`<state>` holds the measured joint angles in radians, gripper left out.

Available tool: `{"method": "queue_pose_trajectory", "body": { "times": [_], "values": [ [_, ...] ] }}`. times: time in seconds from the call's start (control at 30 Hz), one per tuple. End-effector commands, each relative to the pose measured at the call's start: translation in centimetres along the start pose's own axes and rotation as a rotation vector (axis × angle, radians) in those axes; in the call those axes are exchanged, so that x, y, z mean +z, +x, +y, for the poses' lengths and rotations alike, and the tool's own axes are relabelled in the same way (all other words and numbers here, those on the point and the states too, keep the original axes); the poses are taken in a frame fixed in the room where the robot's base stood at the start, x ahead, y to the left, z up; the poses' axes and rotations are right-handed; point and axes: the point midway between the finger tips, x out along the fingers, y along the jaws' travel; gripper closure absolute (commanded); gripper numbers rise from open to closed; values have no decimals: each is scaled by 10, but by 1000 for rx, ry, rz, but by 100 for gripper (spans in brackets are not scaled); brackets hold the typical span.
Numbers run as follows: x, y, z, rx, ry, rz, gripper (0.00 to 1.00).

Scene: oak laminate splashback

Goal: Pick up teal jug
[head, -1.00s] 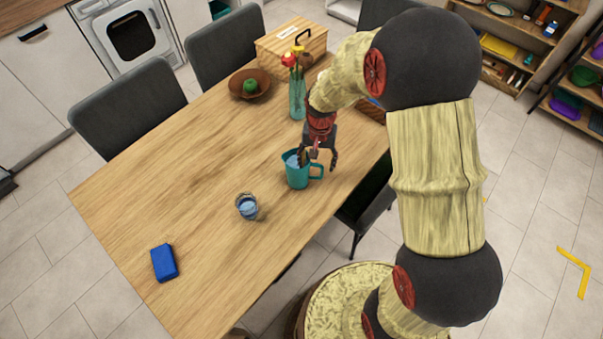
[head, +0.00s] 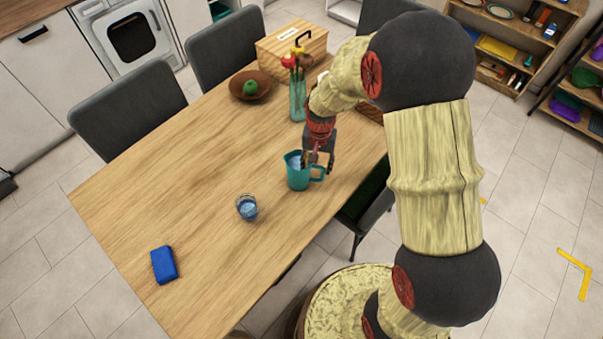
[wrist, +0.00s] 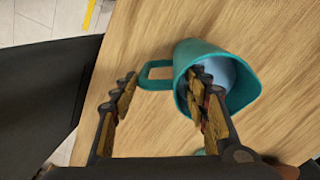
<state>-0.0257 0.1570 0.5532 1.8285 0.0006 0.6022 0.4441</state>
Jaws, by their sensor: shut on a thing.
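The teal jug (head: 298,181) stands upright on the wooden table, with pale blue contents and its handle to the right. In the wrist view the jug (wrist: 188,54) shows its open mouth and its handle (wrist: 148,72) pointing left. My gripper (head: 314,160) is down at the jug's handle side. In the wrist view my gripper (wrist: 165,82) has one finger inside the jug's mouth and the other at the outer side of the handle. It is shut on the jug, across the wall and handle. The exact contact points are partly hidden.
A small glass of blue liquid (head: 247,208) stands front-left of the jug. A glass vase of flowers (head: 298,100) stands close behind it. A brown bowl with a green fruit (head: 250,88), a wooden box (head: 290,45) and a blue block (head: 164,264) are farther off.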

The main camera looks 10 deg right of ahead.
Motion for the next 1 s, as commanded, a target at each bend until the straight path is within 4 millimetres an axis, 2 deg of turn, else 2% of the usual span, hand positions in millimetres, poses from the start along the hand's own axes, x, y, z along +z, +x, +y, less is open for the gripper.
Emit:
{"method": "queue_pose_trajectory", "body": {
  "times": [0.4,1.0],
  "values": [
    [1,1,0,1,0,-2,100],
    [0,-3,0,0,0,0,100]
  ]
}}
